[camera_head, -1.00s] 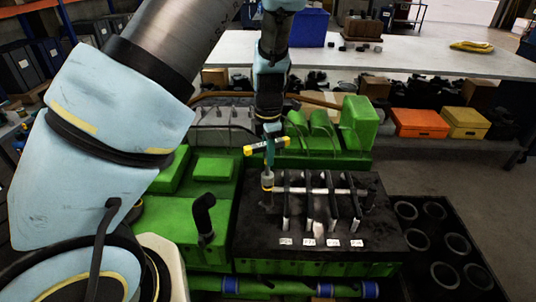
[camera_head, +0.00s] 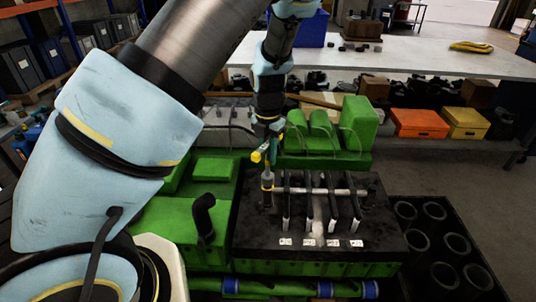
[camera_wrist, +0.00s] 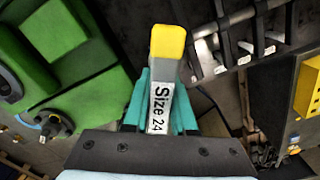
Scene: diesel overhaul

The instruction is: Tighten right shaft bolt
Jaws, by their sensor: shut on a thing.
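My gripper (camera_head: 271,146) is above the left end of the pale rocker shaft (camera_head: 345,191) on the black engine head. Its teal fingers are shut on the yellow-ended handle of a T-shaped wrench (camera_head: 257,157). The wrench stands about upright, and its socket end reaches down to the dark post at the shaft's left end. I cannot tell whether the socket is seated on a bolt there. In the wrist view the wrench handle (camera_wrist: 166,65), marked "Size 24", lies between the fingers. A dark post (camera_head: 368,196) at the shaft's right end is free of any tool.
The black head (camera_head: 320,260) sits on a green engine block (camera_head: 170,218). A bent black pipe (camera_head: 205,215) rises at the left. A black tray of rings (camera_head: 430,225) lies at the right. A long table (camera_head: 420,60) stands behind.

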